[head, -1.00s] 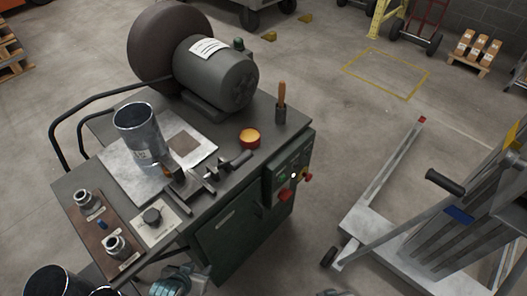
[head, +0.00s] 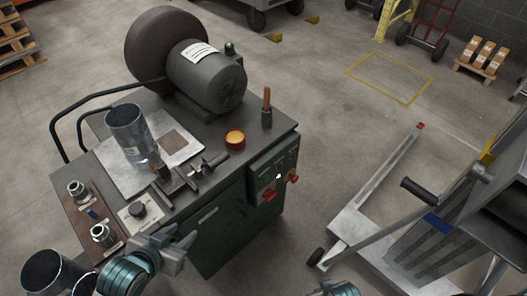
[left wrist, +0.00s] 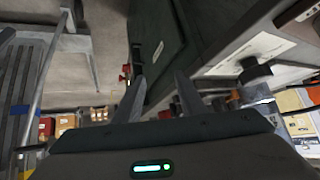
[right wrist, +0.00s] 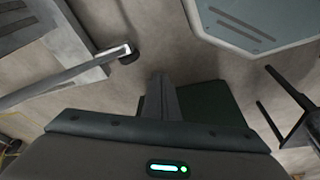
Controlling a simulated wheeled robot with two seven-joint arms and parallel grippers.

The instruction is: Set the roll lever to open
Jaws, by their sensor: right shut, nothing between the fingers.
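A black knob (head: 137,209) sits on a pale plate at the front edge, and shows in the left wrist view (left wrist: 256,72). My left gripper (head: 187,250) is in front of the bench, beside the knob plate and apart from it. Its fingers are spread and empty in the left wrist view (left wrist: 160,82). My right gripper (right wrist: 161,82) is shut and empty; the head view shows only a bit of that arm at the bottom.
The bench carries a metal duct cylinder (head: 126,130), a large motor (head: 207,75), an orange-topped button (head: 235,138) and a wooden-handled tool (head: 267,104). A control panel (head: 272,175) is on its side. A wheeled lift (head: 400,235) stands right. Open floor lies between.

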